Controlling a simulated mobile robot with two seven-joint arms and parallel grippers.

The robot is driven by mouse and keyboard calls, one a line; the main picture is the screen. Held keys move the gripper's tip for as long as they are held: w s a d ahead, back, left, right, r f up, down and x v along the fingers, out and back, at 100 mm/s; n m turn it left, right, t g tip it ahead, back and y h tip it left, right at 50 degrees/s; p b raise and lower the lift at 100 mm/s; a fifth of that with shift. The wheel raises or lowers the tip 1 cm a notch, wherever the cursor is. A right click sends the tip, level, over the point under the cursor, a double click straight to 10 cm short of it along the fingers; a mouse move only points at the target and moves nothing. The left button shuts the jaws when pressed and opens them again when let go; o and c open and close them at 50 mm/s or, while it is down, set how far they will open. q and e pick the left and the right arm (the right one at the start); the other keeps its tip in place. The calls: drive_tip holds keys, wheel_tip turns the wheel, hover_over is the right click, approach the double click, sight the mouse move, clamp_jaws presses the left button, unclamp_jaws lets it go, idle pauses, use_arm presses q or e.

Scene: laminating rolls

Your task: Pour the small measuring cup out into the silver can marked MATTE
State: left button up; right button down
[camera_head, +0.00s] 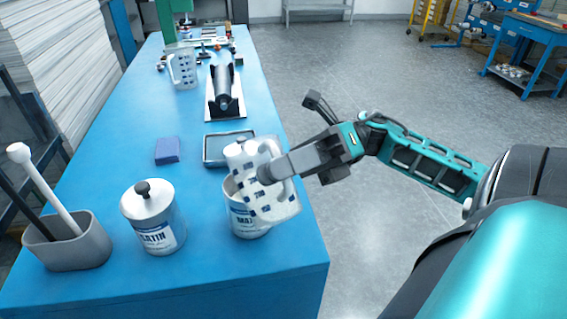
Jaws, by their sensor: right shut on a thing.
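My right gripper (268,174) is shut on a white measuring cup (273,204) with blue marks. The cup is tilted and sits over and in front of an open silver can (243,219) near the table's right edge. The can's label is partly hidden by the cup; the letters that show look like the start of MATTE. The can's mouth is mostly covered, so I cannot tell what is in the can or whether anything flows. I cannot tell whether cup and can touch. My left gripper is not in view.
A lidded can (153,217) with a black knob, its label reading like SATIN, stands left of the open can. A grey holder (68,245) with handled tools is at far left. A shallow tray (227,149), blue block (167,150), roller (224,88) and another measuring jug (183,69) stand behind.

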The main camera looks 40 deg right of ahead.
sight(269, 138)
drive_tip(key=shift+w+d+f+m, duration=0.1)
drive_tip(key=shift+w+f+m, duration=0.2)
drive_tip(key=shift+m, duration=0.4)
drive_tip(key=shift+r, duration=0.1)
idle(0.5)
drive_tip(key=shift+w+r+m+p, duration=0.3)
drive_tip(key=shift+m+p, duration=0.1)
drive_tip(key=shift+p, duration=0.1)
drive_tip(key=shift+w+d+m+t, duration=0.15)
drive_tip(key=shift+w+m+t, duration=0.2)
drive_tip(key=shift+m, duration=0.25)
idle(0.4)
drive_tip(key=shift+w+d+r+m, duration=0.15)
drive_tip(key=shift+w+r+m, duration=0.65)
drive_tip(key=shift+m, duration=0.3)
idle(0.6)
